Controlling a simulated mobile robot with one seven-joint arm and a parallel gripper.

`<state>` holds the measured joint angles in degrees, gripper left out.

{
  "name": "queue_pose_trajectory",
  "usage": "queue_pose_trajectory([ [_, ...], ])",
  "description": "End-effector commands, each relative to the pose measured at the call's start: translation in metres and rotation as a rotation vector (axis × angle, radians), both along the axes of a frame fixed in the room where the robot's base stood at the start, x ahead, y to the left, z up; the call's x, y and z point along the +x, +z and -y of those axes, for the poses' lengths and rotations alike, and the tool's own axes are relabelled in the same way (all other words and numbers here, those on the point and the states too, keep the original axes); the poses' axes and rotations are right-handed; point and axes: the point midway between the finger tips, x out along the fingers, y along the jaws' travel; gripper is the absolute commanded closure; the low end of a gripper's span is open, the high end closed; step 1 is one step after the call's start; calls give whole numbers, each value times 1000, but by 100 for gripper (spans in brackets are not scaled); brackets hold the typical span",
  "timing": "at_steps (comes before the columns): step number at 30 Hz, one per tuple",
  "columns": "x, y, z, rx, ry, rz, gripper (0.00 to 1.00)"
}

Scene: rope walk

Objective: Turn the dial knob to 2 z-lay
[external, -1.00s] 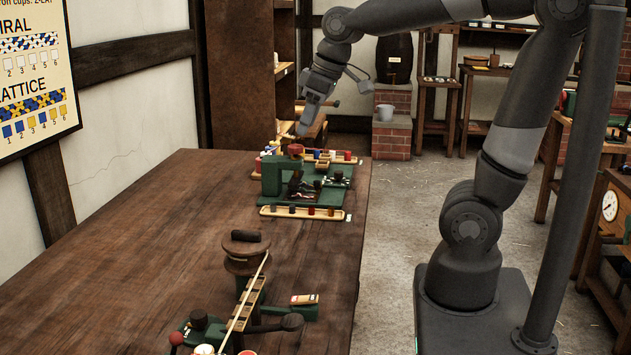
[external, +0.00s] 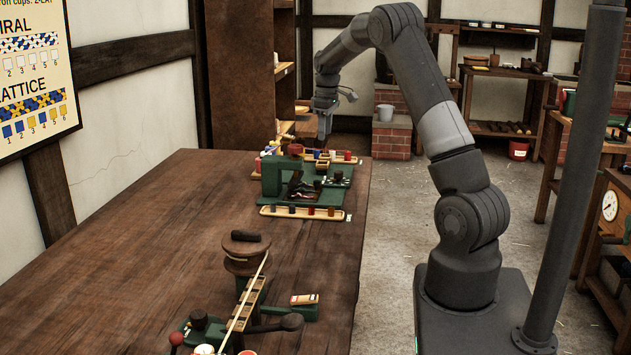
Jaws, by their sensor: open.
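A green machine (external: 271,180) stands near the far end of the long wooden table. On its right side sits a small dark knob (external: 338,176) with pale marks around it, which looks like the dial knob. Its pointer and the lettering are too small to read. My gripper (external: 324,138) points down beyond the machine, above and behind the knob, apart from it. It is open and nothing shows in it.
A second green device (external: 247,292) with a wooden rail is at the near end. The table's left-middle is clear.

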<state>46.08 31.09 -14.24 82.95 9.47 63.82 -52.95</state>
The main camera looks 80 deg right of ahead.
Motion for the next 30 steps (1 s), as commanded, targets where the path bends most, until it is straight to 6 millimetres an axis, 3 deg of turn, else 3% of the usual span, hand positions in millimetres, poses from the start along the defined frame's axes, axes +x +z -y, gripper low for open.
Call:
queue_pose_trajectory([
  [3, -20, -27, 37, 12, -4, -27, 50],
  [9, -38, -48, 63, 23, 1, -49, 50],
  [14, -40, -61, 65, 24, 3, -51, 50],
  [24, -40, -123, 65, 25, 2, -52, 50],
  [30, -39, -149, 66, 23, 2, -50, 50],
])
